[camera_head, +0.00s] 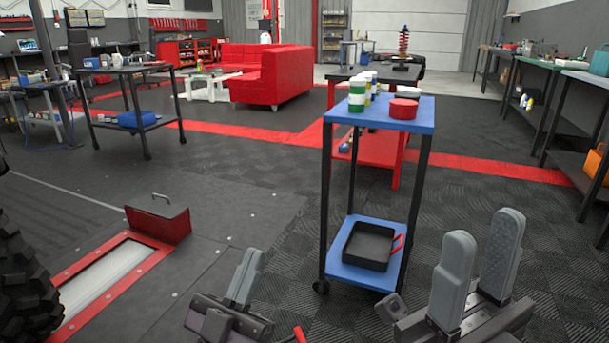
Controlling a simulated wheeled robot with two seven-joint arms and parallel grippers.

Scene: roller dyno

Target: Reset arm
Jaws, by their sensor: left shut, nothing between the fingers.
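My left gripper (248,264) is low in the head view, left of the blue cart, with its two grey fingers together and nothing seen between them. My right gripper (481,250) is at the lower right, in front of and to the right of the cart. Its two grey fingers stand upright with a gap between them, and no object shows in the gap. Both grippers appear apart from the cart. Most of both arms is out of view.
A blue-topped cart (385,119) holds cans and a red round container (403,109); a black tray (369,246) lies on its lower shelf. A red-framed floor roller (100,278) and a tyre (22,270) are at left. Open floor lies between roller and cart.

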